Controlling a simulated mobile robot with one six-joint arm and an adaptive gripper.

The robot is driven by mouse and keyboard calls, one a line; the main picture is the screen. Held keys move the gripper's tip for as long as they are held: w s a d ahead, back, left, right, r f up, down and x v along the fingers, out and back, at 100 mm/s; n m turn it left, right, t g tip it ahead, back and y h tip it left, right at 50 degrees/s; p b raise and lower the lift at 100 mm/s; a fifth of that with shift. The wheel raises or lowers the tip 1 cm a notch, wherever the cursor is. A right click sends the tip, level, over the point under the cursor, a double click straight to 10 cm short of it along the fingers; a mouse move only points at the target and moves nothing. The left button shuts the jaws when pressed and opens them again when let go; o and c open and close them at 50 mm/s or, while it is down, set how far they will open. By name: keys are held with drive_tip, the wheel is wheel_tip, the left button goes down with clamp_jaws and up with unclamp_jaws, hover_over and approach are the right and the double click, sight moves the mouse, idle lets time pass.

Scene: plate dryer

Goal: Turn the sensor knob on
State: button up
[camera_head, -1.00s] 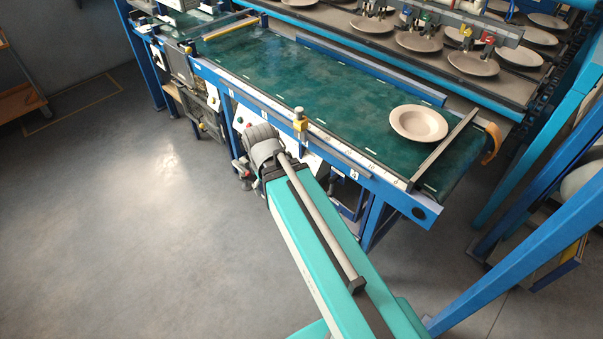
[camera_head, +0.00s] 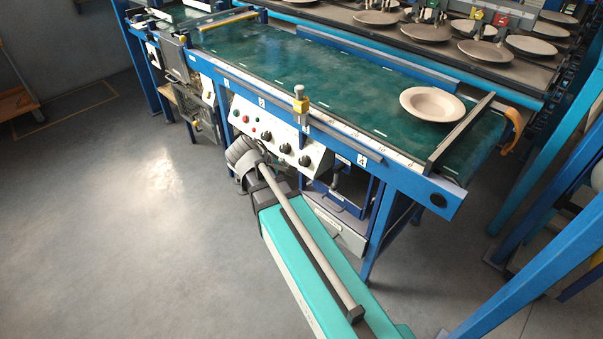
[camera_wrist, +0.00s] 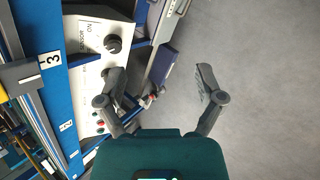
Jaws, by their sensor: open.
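The sensor knob (camera_wrist: 113,43) is a black round knob on a white control panel (camera_wrist: 90,78), beside the printed words "SENSOR ON" in the wrist view. In the head view it appears to be the rightmost black knob (camera_head: 304,160) on the panel under the conveyor. My gripper (camera_wrist: 160,84) is open and empty in the wrist view. Its left finger overlaps the panel and partly hides a second knob below the sensor knob. Its right finger is over bare floor. No finger visibly touches the sensor knob.
A green conveyor (camera_head: 330,90) with a blue frame runs above the panel, carrying a beige plate (camera_head: 432,104). A yellow-and-grey sensor post (camera_head: 300,103) stands at its near edge. A grey box (camera_head: 340,228) sits under the conveyor. Blue posts stand at right; floor is clear at left.

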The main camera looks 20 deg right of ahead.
drive_tip(key=w+d+f+n+t+h+b, duration=0.3)
drive_tip(key=w+f+n+b, duration=0.4)
drive_tip(key=b, duration=0.6)
drive_tip(key=n+t+h+b, duration=0.1)
drive_tip(key=n+h+b, duration=0.5)
drive_tip(key=b, duration=0.8)
approach(301, 162)
drive_tip(key=s+a, duration=0.2)
drive_tip(key=a, duration=0.1)
drive_tip(key=shift+w+a+f+n+t+h+b, duration=0.2)
drive_tip(key=shift+a+f+n+t+h+b, duration=0.15)
drive_tip(key=shift+b, duration=0.25)
drive_tip(key=shift+d, duration=0.2)
drive_tip(key=shift+x, duration=6.8)
drive_tip(key=c, duration=1.1)
drive_tip(key=shift+c, duration=0.2)
